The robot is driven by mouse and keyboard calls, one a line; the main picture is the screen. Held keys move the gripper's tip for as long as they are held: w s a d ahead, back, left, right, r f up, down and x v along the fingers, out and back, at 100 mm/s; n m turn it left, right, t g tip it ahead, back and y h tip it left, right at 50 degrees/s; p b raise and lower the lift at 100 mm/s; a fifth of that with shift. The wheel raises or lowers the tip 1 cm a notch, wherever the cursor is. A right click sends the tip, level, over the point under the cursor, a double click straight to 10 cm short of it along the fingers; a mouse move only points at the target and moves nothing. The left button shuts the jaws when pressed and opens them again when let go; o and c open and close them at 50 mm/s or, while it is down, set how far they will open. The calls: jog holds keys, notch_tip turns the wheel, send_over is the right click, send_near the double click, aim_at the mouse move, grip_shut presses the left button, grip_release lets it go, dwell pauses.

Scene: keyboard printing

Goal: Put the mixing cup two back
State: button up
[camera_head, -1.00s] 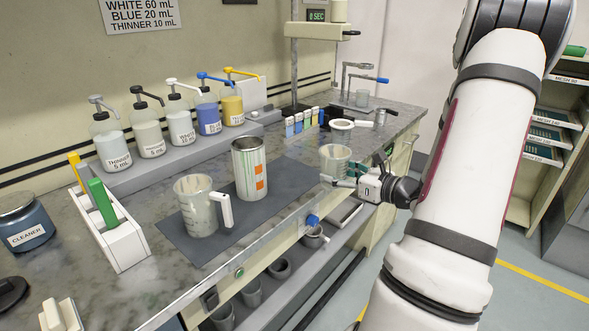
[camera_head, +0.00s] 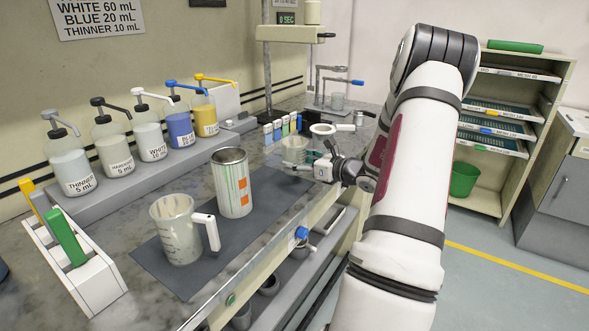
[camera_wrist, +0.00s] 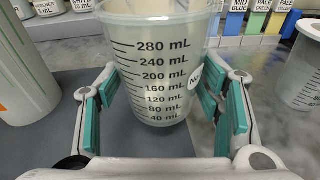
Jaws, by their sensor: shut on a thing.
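A clear mixing cup (camera_head: 294,149) with dark mL marks is at the right part of the bench, near the small colour bottles. In the wrist view the cup (camera_wrist: 155,70) fills the middle, upright, with a white round label starting "No" that is partly cut off. The rest of the label is hidden, so I cannot read its number. My gripper (camera_head: 304,168) is shut on the cup, its teal pads on either side of it in the wrist view (camera_wrist: 165,105). I cannot tell whether the cup's base touches the bench.
A tall can (camera_head: 232,185) and a handled measuring jug (camera_head: 176,230) stand on the dark mat (camera_head: 170,275) to the left. Pump bottles (camera_head: 151,135) line the raised shelf behind. Small colour bottles (camera_head: 279,130) and a white round-rimmed item (camera_head: 322,129) are close behind the cup.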

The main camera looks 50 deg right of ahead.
jog(key=shift+w+d+f, duration=0.1)
jog(key=shift+w+d, duration=0.25)
jog(key=shift+w, duration=0.3)
jog(key=shift+w+d+f, duration=0.1)
jog(key=shift+w+d, duration=0.2)
jog(key=shift+w, duration=0.3)
jog(key=shift+s+f, duration=0.1)
jog(key=shift+f, duration=1.55)
jog(key=shift+f, duration=0.15)
jog(key=o, duration=1.7)
jog(key=shift+s+r, duration=0.1)
jog(key=shift+r, duration=0.1)
jog(key=s, duration=0.4)
jog(key=s+r, duration=0.1)
jog(key=s, duration=0.6)
jog(key=shift+s+a+r, duration=0.15)
jog(key=shift+s+r, duration=0.2)
jog(key=shift+s, duration=0.1)
